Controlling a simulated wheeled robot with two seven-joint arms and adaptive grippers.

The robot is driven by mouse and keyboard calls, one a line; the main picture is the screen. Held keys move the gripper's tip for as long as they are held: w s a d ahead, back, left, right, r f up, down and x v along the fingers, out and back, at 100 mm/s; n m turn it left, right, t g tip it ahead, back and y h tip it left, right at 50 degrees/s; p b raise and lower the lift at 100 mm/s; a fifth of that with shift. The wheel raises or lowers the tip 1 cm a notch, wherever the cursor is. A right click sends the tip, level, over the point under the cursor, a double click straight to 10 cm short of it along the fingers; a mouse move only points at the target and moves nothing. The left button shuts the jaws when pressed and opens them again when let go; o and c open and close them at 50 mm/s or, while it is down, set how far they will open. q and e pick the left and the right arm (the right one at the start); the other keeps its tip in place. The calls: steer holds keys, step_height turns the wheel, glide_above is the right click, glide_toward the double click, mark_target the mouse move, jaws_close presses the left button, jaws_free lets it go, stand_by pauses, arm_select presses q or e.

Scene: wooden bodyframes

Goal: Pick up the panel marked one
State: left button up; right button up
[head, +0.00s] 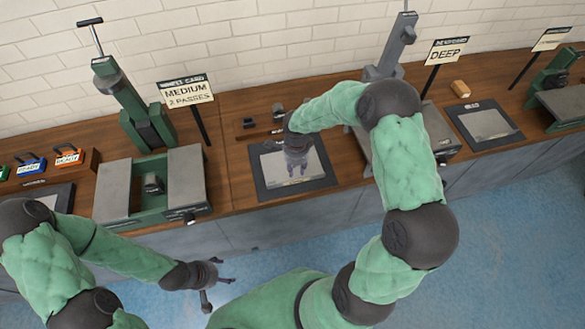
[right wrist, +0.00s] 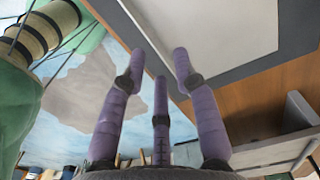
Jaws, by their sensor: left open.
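A pale grey panel (head: 316,160) lies on a dark mat (head: 262,189) on the middle bench. Its marking is not readable, so I cannot tell if it is panel one. My right gripper (head: 297,168) is over this panel, pointing down and hiding part of it. In the right wrist view, the purple fingers of the right gripper (right wrist: 159,62) are apart with nothing between them. A pale panel (right wrist: 215,30) on a dark border shows beyond their tips. My left gripper (head: 222,272) is open and empty in front of the bench, over the blue floor.
A green machine (head: 149,134) with grey plates stands left of the mat, and a grey machine (head: 389,62) stands right. Signs read "MEDIUM" (head: 188,92) and "DEEP" (head: 447,52). Another pale panel (head: 488,125) lies on a mat at right. Small dark blocks (head: 249,122) sit behind the middle mat.

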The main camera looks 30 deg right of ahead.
mark_target(297, 177)
steer(key=shift+s+f+b, duration=0.15)
steer(key=shift+s+f, duration=0.05)
steer(key=shift+f, duration=1.2)
steer(key=shift+s+f+b, duration=0.15)
steer(key=shift+s+f, duration=0.05)
steer(key=shift+f, duration=1.15)
jaws_close()
